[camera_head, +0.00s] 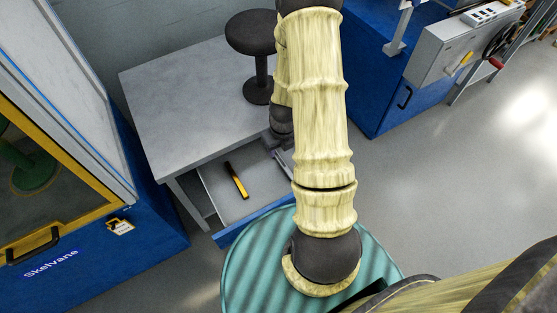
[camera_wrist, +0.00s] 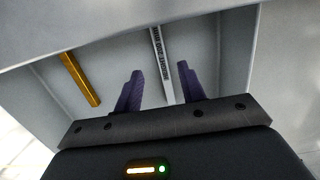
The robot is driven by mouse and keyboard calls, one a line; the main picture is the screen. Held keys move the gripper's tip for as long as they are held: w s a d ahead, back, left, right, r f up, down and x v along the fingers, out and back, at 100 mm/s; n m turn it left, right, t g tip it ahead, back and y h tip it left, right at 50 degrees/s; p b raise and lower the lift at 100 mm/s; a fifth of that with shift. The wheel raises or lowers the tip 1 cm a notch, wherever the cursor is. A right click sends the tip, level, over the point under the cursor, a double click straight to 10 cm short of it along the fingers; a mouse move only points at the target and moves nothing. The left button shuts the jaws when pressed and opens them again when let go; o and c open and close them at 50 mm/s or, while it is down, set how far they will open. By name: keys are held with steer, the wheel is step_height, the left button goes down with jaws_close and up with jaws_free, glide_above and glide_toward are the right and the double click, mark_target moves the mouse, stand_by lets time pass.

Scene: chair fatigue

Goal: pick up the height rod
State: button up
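The height rod (camera_wrist: 161,57), a thin pale strip with dark scale marks, lies in an open drawer. In the wrist view it runs between the two purple fingers of my gripper (camera_wrist: 160,70), which is open and empty. The rod's near end is close to the gripper body, and I cannot tell the height gap between fingers and rod. The drawer (camera_head: 214,187) is pulled out under a grey table. In the head view my arm covers the drawer's right part, so the rod is mostly hidden there.
A yellow-and-black tool (camera_head: 237,180) lies in the drawer left of the rod; it also shows in the wrist view (camera_wrist: 80,79). The table (camera_head: 185,100) overhangs the drawer's back and bears a black round stool-like object (camera_head: 252,35). Blue machines (camera_head: 380,85) stand on both sides.

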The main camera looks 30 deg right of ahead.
mark_target(279, 157)
steer(key=shift+f, duration=0.2)
steer(key=shift+w+d+f+b, duration=0.15)
steer(key=shift+f+b, duration=0.2)
steer(key=shift+f, duration=0.55)
steer(key=shift+w+a+f+b, duration=0.1)
steer(key=shift+w+f+b, duration=0.15)
steer(key=shift+f, duration=0.6)
steer(key=shift+w+d+f+b, duration=0.1)
steer(key=shift+f+b, duration=0.3)
steer(key=shift+f, duration=0.5)
steer(key=shift+s, duration=0.1)
steer(key=shift+s+r, duration=0.1)
jaws_close()
